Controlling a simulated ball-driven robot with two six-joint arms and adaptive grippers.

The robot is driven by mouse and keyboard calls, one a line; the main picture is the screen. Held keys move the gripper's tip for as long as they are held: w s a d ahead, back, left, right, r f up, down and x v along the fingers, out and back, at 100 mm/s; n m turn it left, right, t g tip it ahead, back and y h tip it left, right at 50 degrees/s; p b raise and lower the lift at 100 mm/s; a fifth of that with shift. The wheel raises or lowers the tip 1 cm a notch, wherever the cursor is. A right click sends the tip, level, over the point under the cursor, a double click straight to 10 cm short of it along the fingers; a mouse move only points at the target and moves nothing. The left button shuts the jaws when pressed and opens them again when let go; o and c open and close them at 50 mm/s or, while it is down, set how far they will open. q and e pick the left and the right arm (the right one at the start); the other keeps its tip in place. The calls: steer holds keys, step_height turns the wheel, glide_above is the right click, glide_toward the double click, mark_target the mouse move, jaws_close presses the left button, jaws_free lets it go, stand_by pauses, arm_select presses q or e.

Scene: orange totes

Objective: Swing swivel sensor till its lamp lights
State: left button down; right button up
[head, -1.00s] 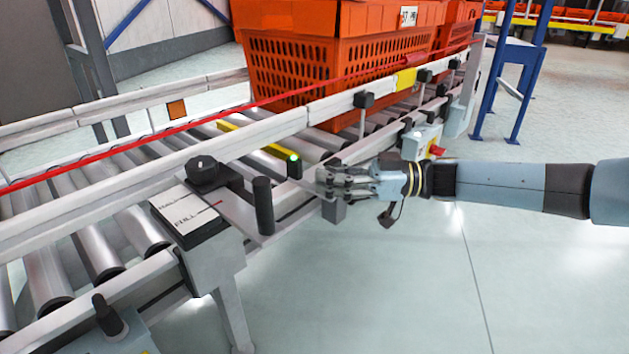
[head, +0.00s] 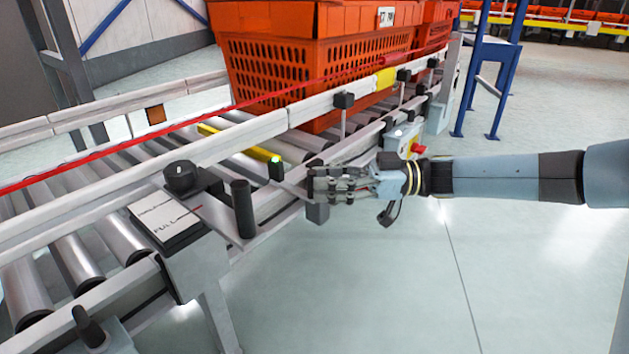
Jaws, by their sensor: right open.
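The swivel sensor (head: 277,172) is a small black box at the near side of the roller conveyor, with a small lamp on top that glows yellowish green. A thin grey bracket runs from near it toward my right gripper (head: 312,186). My right gripper is open, just right of the sensor, with its fingers around or beside a small grey block at the bracket's end; I cannot tell whether they touch it. The fingers hide part of that mount. My left gripper is not in view.
An orange tote (head: 318,75) stands on the conveyor behind the sensor. A black post (head: 244,208), a black knob (head: 180,177) and a labelled panel (head: 166,219) are to the left. An orange reflector (head: 155,114) is on the far rail.

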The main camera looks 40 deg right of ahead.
steer(key=v, duration=0.9)
steer(key=shift+s+d, duration=0.15)
steer(key=shift+s, duration=0.05)
